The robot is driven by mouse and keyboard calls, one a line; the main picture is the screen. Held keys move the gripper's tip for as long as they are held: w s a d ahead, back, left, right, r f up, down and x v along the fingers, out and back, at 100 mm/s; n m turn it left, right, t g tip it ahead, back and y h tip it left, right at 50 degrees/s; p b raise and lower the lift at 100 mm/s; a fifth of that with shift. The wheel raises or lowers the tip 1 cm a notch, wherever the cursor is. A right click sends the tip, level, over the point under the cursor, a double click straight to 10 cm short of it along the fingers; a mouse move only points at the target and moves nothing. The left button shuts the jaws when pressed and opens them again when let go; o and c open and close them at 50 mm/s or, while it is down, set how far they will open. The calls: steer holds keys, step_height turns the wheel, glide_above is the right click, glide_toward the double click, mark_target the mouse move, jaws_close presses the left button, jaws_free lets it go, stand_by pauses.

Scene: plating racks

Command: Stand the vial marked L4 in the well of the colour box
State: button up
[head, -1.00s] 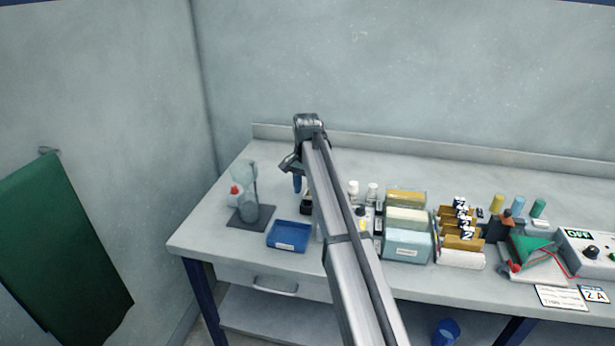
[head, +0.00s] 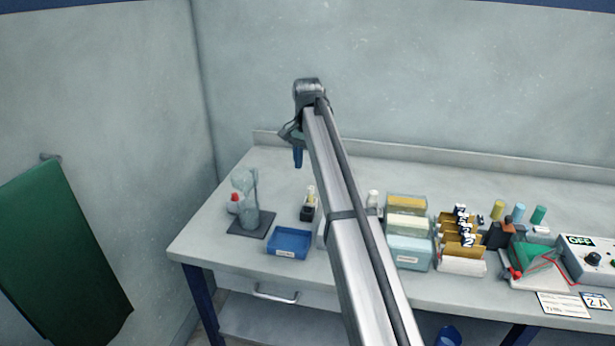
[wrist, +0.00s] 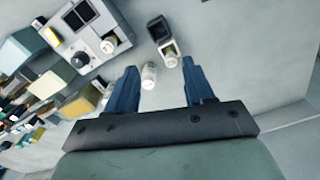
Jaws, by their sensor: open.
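My gripper (head: 298,159) is open and empty, raised above the left part of the bench; its two blue fingers spread apart in the wrist view (wrist: 160,68). A white-capped vial (wrist: 149,76) shows between the fingertips in the wrist view, below them. Beside it a small dark holder (wrist: 158,28) has a pale round cap (wrist: 172,61) at its near end. In the head view a small black holder (head: 307,214) stands with a pale vial (head: 311,194) at it. I cannot read L4 on any vial. A grey box (wrist: 70,48) with dark square parts may be the colour box.
Right of my arm stand another white-capped vial (head: 373,198), coloured boxes (head: 408,252) and a card rack (head: 461,262). The bench behind the black holder is clear.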

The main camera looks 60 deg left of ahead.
steer(key=w+d+m+t, duration=0.1)
steer(key=w+d, duration=0.4)
steer(key=w, duration=0.5)
steer(key=w+d+m+t, duration=0.1)
steer(key=w+d, duration=0.5)
steer(key=w, duration=0.4)
steer(key=w+d+m, duration=0.2)
steer(key=w+d, duration=0.4)
steer(key=w, duration=0.3)
steer(key=shift+w+f+t+y, duration=0.3)
steer(key=shift+w+t+y, duration=0.1)
